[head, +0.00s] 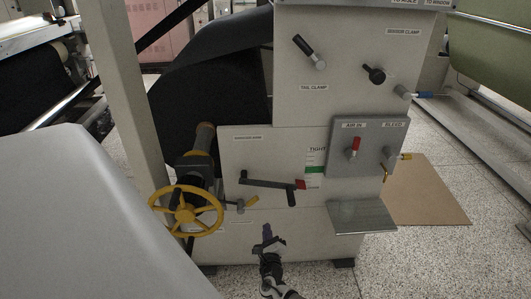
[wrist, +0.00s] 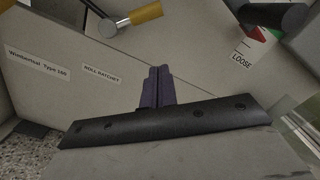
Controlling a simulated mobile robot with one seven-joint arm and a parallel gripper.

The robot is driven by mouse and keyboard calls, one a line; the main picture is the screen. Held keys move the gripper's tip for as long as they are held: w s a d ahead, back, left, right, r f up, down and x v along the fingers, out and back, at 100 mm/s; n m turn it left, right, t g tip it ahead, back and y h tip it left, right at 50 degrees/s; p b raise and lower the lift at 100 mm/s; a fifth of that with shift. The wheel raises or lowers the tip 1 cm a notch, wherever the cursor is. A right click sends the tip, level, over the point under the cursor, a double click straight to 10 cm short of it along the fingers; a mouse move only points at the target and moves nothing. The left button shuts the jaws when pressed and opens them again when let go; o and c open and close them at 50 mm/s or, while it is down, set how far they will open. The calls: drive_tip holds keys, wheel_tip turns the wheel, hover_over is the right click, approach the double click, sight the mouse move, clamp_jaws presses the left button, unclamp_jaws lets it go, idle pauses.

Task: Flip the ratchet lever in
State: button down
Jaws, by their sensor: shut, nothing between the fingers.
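The ratchet lever (head: 248,203) is a small metal lever with a yellow grip, low on the front of the grey machine, just right of the yellow handwheel. In the wrist view the lever (wrist: 135,18) is at the top, its grip pointing right from a round metal pivot, above a "ROLL RATCHET" label. My gripper (head: 267,232) is below and slightly right of the lever in the head view. In the wrist view my gripper (wrist: 158,75) shows its dark purple fingers together and empty, apart from the lever.
The yellow handwheel (head: 186,211) stands out at the left. A black crank arm (head: 268,184) with a red-tipped pointer is above the lever. A metal shelf (head: 361,216) juts out at the right. A large grey surface (head: 80,220) fills the left foreground.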

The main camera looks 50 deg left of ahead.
drive_tip(key=shift+v, duration=1.65)
